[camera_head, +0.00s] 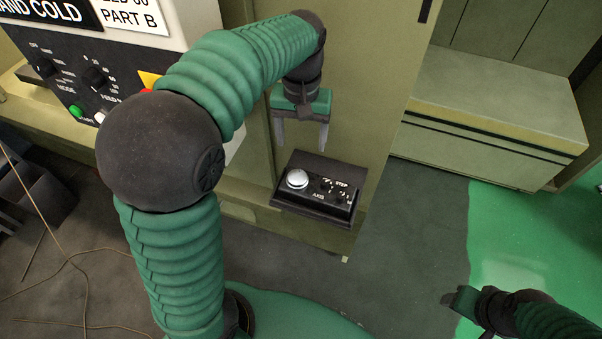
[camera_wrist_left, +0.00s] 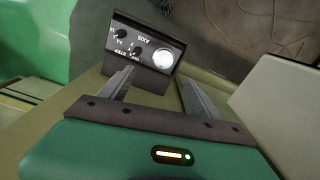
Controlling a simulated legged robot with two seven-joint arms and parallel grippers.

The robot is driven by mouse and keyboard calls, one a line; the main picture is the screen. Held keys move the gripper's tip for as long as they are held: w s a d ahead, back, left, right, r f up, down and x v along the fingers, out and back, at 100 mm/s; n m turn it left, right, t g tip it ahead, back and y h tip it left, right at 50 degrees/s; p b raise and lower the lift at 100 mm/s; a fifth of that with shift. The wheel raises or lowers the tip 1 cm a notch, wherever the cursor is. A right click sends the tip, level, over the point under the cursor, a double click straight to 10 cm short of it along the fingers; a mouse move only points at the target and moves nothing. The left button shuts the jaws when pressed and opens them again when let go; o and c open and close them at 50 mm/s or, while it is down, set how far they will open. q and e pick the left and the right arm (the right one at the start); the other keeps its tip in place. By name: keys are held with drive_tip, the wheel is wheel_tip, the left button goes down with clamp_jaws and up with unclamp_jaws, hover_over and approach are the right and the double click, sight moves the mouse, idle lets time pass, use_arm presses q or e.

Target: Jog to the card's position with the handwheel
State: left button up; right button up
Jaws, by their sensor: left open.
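The handwheel (camera_head: 297,179) is a round silver knob on a small black box (camera_head: 318,208) marked AXIS and STEP, on a dark shelf against the machine. My left gripper (camera_head: 302,142) is open and empty above the box, apart from it. In the left wrist view the handwheel (camera_wrist_left: 163,59) lies beyond the open fingers (camera_wrist_left: 155,84), its face unobstructed. Two small black selectors sit beside it; their settings are too small to read. A white card (camera_head: 132,16) at the upper left reads PART B; its upper line is cut off. My right gripper (camera_head: 465,300) is at the lower right, away from the box.
A control panel (camera_head: 82,80) with knobs and a green button (camera_head: 76,112) is at the left, partly behind my left arm. A pale green ledge (camera_head: 490,110) stands at the right. Thin cables (camera_head: 75,265) lie on the floor at the left. Open floor lies right of the box.

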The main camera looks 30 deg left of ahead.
sight(297, 176)
use_arm(q)
drive_tip(key=f, duration=0.4)
drive_tip(key=a+f+p, duration=0.1)
drive_tip(key=f, duration=0.4)
drive_tip(key=a+f, duration=0.1)
drive_tip(key=f, duration=0.4)
drive_tip(key=shift+a+f, duration=0.1)
drive_tip(key=shift+f, duration=0.05)
drive_tip(key=shift+d+f+p, duration=0.3)
drive_tip(key=shift+d+f, duration=0.05)
drive_tip(key=shift+d, duration=0.15)
drive_tip(key=shift+s+d, duration=0.1)
drive_tip(key=shift+d, duration=0.15)
drive_tip(key=shift+c, duration=0.9)
drive_tip(key=shift+a, duration=0.5)
drive_tip(key=c, duration=1.2)
drive_tip(key=shift+d, duration=0.1)
use_arm(e)
drive_tip(key=shift+a+r, duration=0.6)
drive_tip(key=shift+r, duration=0.3)
